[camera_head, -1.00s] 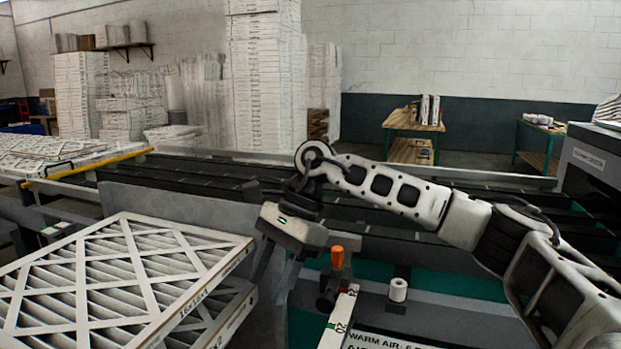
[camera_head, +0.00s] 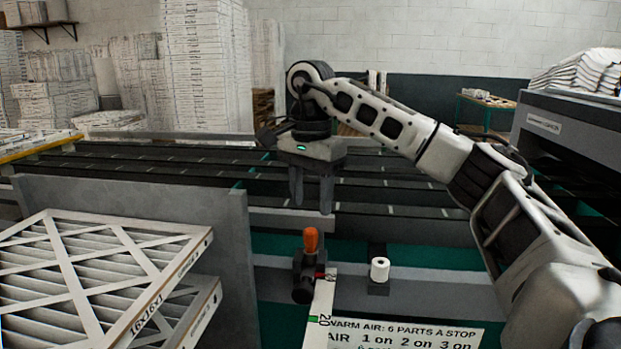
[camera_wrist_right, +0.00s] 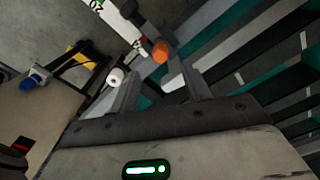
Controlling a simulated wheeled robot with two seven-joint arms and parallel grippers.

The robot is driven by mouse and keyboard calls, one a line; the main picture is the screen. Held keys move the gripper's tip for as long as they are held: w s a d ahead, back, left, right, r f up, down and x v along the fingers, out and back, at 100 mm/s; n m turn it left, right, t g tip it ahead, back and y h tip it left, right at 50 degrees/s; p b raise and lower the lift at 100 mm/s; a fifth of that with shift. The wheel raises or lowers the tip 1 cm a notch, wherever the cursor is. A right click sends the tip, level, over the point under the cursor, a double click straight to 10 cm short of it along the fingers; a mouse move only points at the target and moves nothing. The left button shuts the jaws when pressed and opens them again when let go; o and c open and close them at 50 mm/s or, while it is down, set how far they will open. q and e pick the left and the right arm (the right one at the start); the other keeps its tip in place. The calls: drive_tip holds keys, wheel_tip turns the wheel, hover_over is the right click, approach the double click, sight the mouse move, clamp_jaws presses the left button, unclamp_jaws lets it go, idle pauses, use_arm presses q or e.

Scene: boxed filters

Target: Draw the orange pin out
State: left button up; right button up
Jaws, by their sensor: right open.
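The orange pin (camera_head: 310,241) stands upright in a dark holder (camera_head: 306,272) at the end of a white numbered scale strip (camera_head: 321,305). It also shows in the right wrist view (camera_wrist_right: 160,52), beyond the fingertips and between their lines. My right gripper (camera_head: 312,208) points down, open and empty, just above and behind the pin in the head view, apart from it. Its two fingers also show in the right wrist view (camera_wrist_right: 152,80). My left gripper is in neither view.
A white roll (camera_head: 380,268) stands on a small dark block right of the pin. A printed sign (camera_head: 400,335) lies in front. Stacked pleated filters (camera_head: 95,270) fill the lower left, beside a grey panel (camera_head: 150,215). Conveyor lanes (camera_head: 400,190) run behind.

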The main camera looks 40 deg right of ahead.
sight(310, 230)
wheel_tip(310, 230, down, 8)
drive_tip(key=shift+r, duration=0.15)
idle(0.3)
clamp_jaws()
drive_tip(key=shift+r, duration=0.25)
drive_tip(key=shift+r+p, duration=2.35)
drive_tip(key=shift+p, duration=0.05)
drive_tip(key=shift+r, duration=0.15)
wheel_tip(310, 230, up, 5)
drive_tip(key=p, duration=0.4)
drive_tip(key=shift+p, duration=0.4)
drive_tip(key=shift+r, duration=2)
